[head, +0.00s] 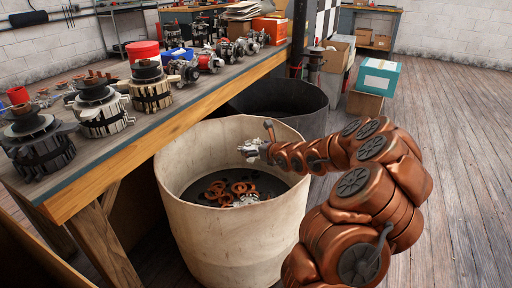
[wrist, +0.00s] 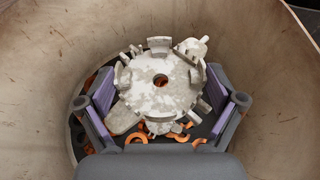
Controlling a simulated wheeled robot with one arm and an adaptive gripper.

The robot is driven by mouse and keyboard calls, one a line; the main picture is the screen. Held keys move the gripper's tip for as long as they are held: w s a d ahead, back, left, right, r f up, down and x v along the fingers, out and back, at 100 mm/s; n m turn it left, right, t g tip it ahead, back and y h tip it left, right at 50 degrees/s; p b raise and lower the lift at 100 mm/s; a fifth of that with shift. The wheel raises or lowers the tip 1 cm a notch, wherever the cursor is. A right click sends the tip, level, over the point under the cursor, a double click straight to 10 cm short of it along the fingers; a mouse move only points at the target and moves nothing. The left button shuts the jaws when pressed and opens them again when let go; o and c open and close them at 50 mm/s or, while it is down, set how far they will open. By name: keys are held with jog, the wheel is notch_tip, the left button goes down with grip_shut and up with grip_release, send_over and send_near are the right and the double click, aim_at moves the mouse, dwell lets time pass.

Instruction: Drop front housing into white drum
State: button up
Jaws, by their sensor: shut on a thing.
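The front housing (wrist: 160,85) is a pale metal disc with a centre hole and lugs around its rim. My gripper (wrist: 168,108) is shut on it, with purple-padded fingers at its left and right sides. In the head view my gripper (head: 262,146) and the housing (head: 250,148) are small, inside the mouth of the white drum (head: 225,240), above its floor. The white drum's wall (wrist: 265,60) surrounds them in the wrist view. Copper-coloured rings (head: 238,188) and some pale metal parts lie on the drum's dark floor, partly hidden behind the housing in the wrist view.
A wooden workbench (head: 180,118) with several alternator parts and a red tub (head: 143,51) stands along the left. A dark drum (head: 315,122) stands behind the white one. Cardboard boxes (head: 364,103) and a teal box (head: 379,77) are further back. The floor at right is clear.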

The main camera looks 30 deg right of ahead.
jog(key=o, duration=1.1)
jog(key=shift+o, duration=0.2)
jog(key=v, duration=1.2)
jog(key=shift+r, duration=0.1)
